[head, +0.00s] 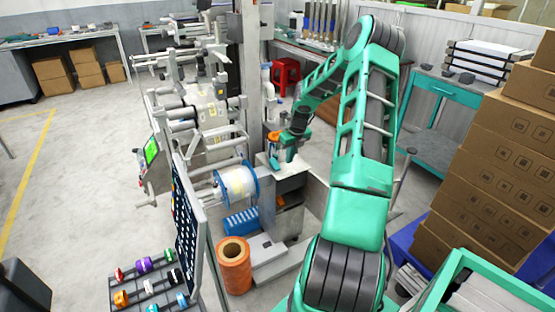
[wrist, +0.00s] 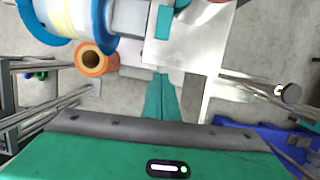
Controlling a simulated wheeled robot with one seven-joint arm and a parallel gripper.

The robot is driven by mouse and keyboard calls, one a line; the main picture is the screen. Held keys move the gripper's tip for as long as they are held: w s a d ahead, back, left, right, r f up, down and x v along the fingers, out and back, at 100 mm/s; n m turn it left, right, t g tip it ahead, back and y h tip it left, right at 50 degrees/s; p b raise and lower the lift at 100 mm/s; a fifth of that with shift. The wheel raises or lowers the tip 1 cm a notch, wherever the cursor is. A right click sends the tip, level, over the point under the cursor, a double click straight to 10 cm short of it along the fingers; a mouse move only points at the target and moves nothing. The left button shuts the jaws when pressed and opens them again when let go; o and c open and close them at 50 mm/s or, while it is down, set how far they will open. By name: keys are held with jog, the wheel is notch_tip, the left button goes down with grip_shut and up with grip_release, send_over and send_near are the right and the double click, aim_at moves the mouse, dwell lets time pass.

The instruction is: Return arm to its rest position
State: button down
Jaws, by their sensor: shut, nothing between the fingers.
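My teal arm reaches forward from the bottom of the head view and bends down toward the machine. My gripper (head: 288,154) hangs above the small metal table of the machine (head: 284,176), beside its column. In the wrist view my gripper (wrist: 162,78) shows teal fingers close together, with nothing seen between them. A reel with blue flanges and pale film (head: 237,184) sits on the machine to the left of my gripper. It also shows in the wrist view (wrist: 72,15) at the top left.
An orange roll (head: 234,265) stands on the floor below the machine. A rack with colored spools (head: 150,283) is at the lower left. Stacked cardboard boxes (head: 500,165) and a teal bench (head: 437,100) stand on the right. Open floor (head: 80,170) lies to the left.

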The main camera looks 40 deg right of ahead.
jog(key=shift+r, duration=0.15)
jog(key=s+a+r+n+g+h, duration=0.1)
jog(key=s+a+r+n, duration=0.7)
jog(key=r+n, duration=0.15)
jog(key=s+a+r+n+g+h, duration=0.1)
jog(key=s+a+r+n+g, duration=0.1)
jog(key=s+a+r+n, duration=0.7)
jog(key=s+a+r+n+y, duration=0.1)
jog(key=s+a+r+n, duration=0.1)
jog(key=s+a+n, duration=0.4)
jog(key=s+a+r+n+y, duration=0.1)
jog(key=s+a+r+n, duration=0.2)
jog(key=s+a+n, duration=0.4)
jog(key=s, duration=0.5)
jog(key=shift+s+a+r+y, duration=0.25)
jog(key=shift+s+y, duration=0.05)
jog(key=shift+s, duration=0.1)
jog(key=shift+w, duration=0.1)
jog(key=shift+w+f, duration=0.25)
jog(key=shift+w, duration=0.25)
